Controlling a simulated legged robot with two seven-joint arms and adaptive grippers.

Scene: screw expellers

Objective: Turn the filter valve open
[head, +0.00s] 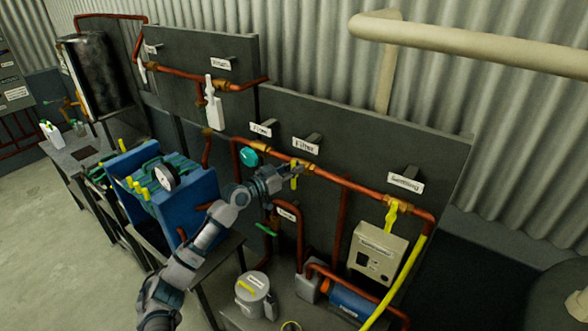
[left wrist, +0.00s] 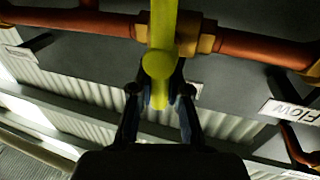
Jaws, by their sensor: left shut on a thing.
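The filter valve is a brass fitting on a copper pipe with a yellow lever handle (head: 294,181), just below the label "Filter" (head: 305,147). My left gripper (head: 285,174) reaches it from the left and is shut on the handle. In the left wrist view the handle (left wrist: 162,35) stands upright in the picture, across the pipe, with its rounded end between the two fingers (left wrist: 160,88). The brass body (left wrist: 204,44) shows behind it.
A teal round handle (head: 249,157) sits left of my gripper. A second yellow valve handle (head: 392,215) hangs at right above a beige box (head: 376,252). A blue filter-press-like unit (head: 130,164) stands left of my arm. A green handle (head: 266,229) is below.

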